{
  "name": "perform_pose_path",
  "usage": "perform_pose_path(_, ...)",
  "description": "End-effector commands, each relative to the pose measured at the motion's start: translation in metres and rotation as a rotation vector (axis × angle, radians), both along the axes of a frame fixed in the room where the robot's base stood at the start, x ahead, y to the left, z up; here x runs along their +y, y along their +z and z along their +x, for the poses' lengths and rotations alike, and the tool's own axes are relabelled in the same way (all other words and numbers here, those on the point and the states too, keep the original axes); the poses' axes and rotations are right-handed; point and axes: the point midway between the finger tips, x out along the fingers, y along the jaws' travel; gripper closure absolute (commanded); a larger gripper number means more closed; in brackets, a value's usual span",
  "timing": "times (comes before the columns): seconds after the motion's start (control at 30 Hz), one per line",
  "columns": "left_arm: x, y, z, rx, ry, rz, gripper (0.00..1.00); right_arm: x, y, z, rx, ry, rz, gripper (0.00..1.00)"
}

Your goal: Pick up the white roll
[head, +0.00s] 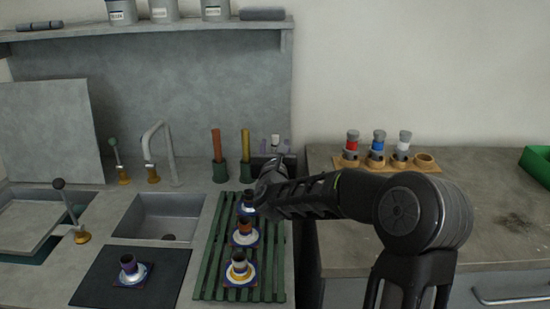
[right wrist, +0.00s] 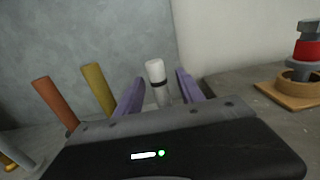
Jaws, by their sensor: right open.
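The white roll (head: 275,141) stands upright behind my right gripper (head: 274,147) in the head view, with only its top showing. In the right wrist view the white roll (right wrist: 156,72) has a dark band lower down and appears between the two purple fingers of the right gripper (right wrist: 157,88). The fingers are open, with a gap on each side of the roll. The roll's lower end is hidden by the gripper body. My left gripper is not in view.
A brown roll (head: 216,143) and a yellow roll (head: 245,145) stand in green holders left of the gripper. Cups stand on a green slatted rack (head: 211,265) below my arm. A wooden rack (head: 345,162) of capped jars is on the right counter.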

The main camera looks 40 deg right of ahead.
Motion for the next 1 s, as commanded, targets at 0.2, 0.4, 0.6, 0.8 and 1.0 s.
perform_pose_path(0.2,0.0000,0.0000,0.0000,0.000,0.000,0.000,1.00,0.0001,0.0000,-0.0001,0.000,0.000,0.000,0.67)
perform_pose_path(0.4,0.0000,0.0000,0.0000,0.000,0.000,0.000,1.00,0.0001,0.0000,-0.0001,0.000,0.000,0.000,0.84)
perform_pose_path(0.6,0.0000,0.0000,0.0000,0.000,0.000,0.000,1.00,0.0001,0.0000,-0.0001,0.000,0.000,0.000,1.00)
perform_pose_path(0.8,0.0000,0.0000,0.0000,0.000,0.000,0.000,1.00,0.0001,0.0000,-0.0001,0.000,0.000,0.000,1.00)
perform_pose_path(1.0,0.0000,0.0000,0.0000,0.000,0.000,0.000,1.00,0.0001,0.0001,-0.0001,0.000,0.000,0.000,1.00)
